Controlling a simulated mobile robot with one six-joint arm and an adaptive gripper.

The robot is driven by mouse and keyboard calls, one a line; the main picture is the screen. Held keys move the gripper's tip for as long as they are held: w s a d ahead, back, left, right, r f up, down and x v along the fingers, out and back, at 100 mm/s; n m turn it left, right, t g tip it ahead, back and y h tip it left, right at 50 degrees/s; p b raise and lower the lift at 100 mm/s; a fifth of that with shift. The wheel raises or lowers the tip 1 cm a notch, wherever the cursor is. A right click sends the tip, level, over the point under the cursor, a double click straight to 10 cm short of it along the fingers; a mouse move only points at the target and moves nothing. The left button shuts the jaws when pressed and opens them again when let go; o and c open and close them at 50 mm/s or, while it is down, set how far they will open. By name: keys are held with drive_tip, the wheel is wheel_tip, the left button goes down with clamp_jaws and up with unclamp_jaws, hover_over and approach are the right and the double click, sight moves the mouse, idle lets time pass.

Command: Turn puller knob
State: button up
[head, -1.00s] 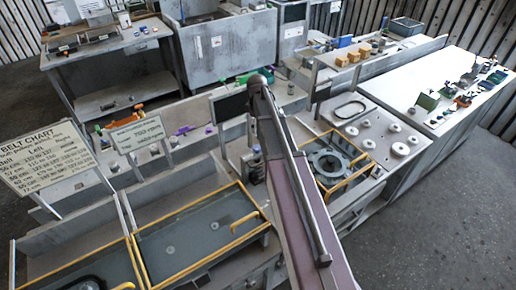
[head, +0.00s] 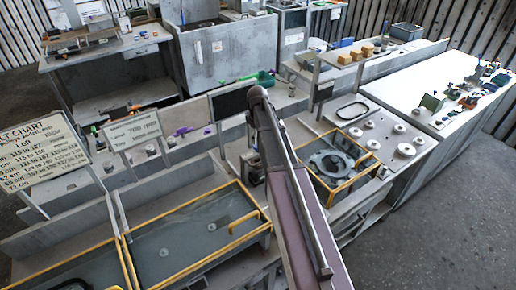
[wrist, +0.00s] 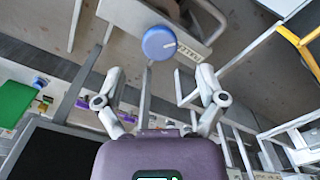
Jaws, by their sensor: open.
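A round blue knob (wrist: 159,42) with a short white line on its face shows in the wrist view, ahead of my gripper (wrist: 160,73). My gripper is open, with one finger on each side below the knob and nothing between them. The knob appears beyond the fingertips, and I see no contact. A pale bar with small lettering (wrist: 186,53) lies beside the knob. In the head view my own arm covers the middle of the bench, and I cannot make out the gripper or the knob there.
Yellow-railed trays (head: 190,235) stand left of my arm, and a yellow-framed bay with a grey ring part (head: 330,163) stands right. A 700 rpm sign (head: 133,130) and a belt chart (head: 35,150) stand at left. Open floor (head: 440,220) lies at right.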

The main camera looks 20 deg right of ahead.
drive_tip(key=shift+f+b, duration=1.85)
drive_tip(key=shift+f, duration=0.3)
drive_tip(key=c, duration=1.1)
